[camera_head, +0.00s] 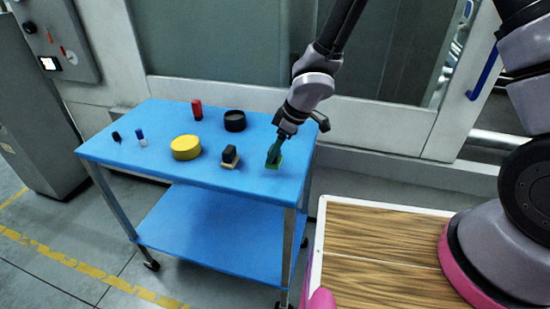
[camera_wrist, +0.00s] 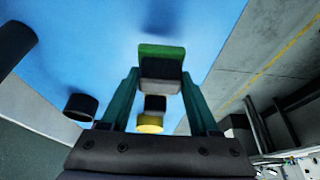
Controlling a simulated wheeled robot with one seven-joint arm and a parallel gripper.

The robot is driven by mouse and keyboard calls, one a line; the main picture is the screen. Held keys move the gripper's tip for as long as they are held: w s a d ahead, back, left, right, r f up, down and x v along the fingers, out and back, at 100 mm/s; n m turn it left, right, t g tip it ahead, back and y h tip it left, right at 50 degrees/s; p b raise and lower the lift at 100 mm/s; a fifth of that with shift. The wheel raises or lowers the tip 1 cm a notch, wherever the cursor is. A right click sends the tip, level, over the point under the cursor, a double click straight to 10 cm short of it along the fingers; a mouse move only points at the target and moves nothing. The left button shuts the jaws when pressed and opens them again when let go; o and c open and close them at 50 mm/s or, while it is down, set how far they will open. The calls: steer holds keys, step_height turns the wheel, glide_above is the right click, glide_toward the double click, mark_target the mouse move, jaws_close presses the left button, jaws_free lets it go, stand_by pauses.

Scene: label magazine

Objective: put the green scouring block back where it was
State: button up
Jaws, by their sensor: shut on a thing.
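The green scouring block (camera_head: 273,163) is at the right front part of the blue cart top. In the wrist view the scouring block (camera_wrist: 162,52) shows a green face and a dark body between my fingers. My gripper (camera_head: 277,153) points down at the cart top and is shut on the block; both fingers of my gripper (camera_wrist: 161,88) show in the wrist view, one on each side of it. I cannot tell whether the block touches the blue surface.
On the blue cart (camera_head: 195,180) stand a black block on a tan base (camera_head: 230,157), a yellow round thing (camera_head: 186,148), a black ring-like thing (camera_head: 235,121), a red thing (camera_head: 197,110) and two small items at the left. The cart's front right corner is bare.

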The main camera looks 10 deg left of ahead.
steer(key=shift+f, duration=1.55)
steer(key=o, duration=1.2)
steer(key=v, duration=1.2)
steer(key=shift+r, duration=0.1)
